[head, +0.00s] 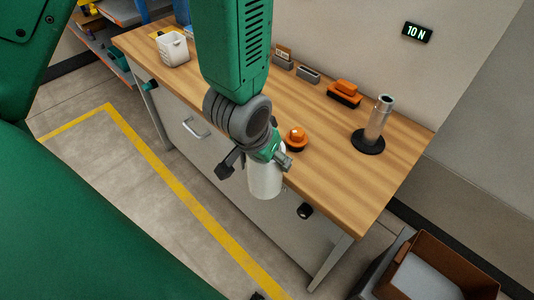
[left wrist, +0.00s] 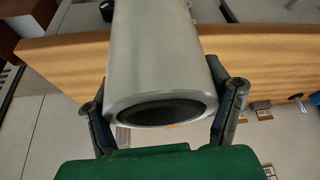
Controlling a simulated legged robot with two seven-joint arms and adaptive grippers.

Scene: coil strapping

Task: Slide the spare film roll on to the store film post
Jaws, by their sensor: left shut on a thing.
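The spare film roll (head: 265,180) is a pale, whitish cylinder. My left gripper (head: 258,160) is shut on it and holds it above the front edge of the bench, tilted in the head view. In the left wrist view the roll (left wrist: 165,60) fills the space between the two fingers, and its near end shows a dark round core. A grey metal post (head: 376,118) on a round black base stands upright at the right part of the bench, apart from the roll. My right gripper is not in view.
The wooden bench (head: 345,185) carries an orange knob-like item (head: 296,139), an orange and black block (head: 345,92), small grey holders (head: 308,74) and a white container (head: 173,49). A brown bin (head: 440,265) stands at lower right. Bench wood around the post is clear.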

